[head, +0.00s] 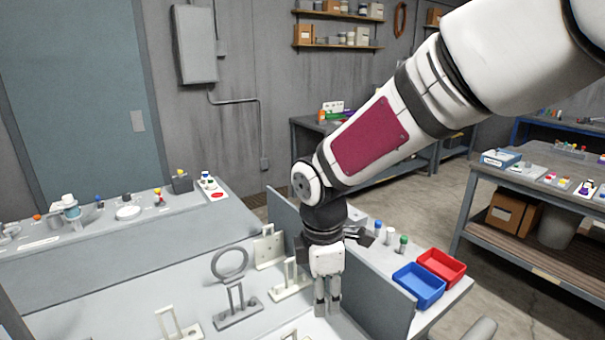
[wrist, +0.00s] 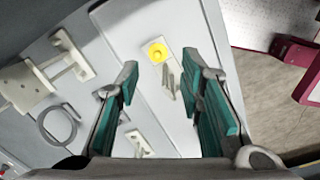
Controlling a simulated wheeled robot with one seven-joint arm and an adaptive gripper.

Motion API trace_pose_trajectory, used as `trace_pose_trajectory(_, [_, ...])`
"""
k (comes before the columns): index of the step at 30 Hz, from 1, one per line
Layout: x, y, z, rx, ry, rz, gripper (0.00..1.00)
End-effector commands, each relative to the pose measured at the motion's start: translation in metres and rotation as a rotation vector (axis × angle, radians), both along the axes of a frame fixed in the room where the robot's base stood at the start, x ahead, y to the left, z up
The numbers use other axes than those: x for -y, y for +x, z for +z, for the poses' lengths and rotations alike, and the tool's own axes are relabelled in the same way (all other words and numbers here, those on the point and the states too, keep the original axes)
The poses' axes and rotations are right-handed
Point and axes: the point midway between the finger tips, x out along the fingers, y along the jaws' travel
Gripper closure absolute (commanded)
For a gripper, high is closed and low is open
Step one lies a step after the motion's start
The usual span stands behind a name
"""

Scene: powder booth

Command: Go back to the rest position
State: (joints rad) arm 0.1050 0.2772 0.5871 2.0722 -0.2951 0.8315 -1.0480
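My gripper (head: 327,308) points down over the white booth surface (head: 265,318), beside a grey upright panel (head: 385,290). In the wrist view my gripper (wrist: 162,88) has its teal-padded fingers wide apart, with nothing held between them. No marker for the rest position shows.
A grey ring stand (head: 237,300) and pale brackets (head: 268,248) stand left of my gripper. A blue bin (head: 418,285) and a red bin (head: 442,265) sit right of the panel. A ledge with small items (head: 130,212) runs behind at left.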

Motion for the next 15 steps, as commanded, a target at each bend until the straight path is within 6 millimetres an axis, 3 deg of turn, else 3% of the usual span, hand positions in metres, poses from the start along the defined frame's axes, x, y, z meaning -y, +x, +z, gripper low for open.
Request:
trace_pose_trajectory(6, [0.055, -0.029, 0.058, 0.138, -0.023, -0.408, 0.66])
trace_pose_trajectory(15, [0.114, -0.091, 0.116, 0.301, 0.102, -0.989, 0.66])
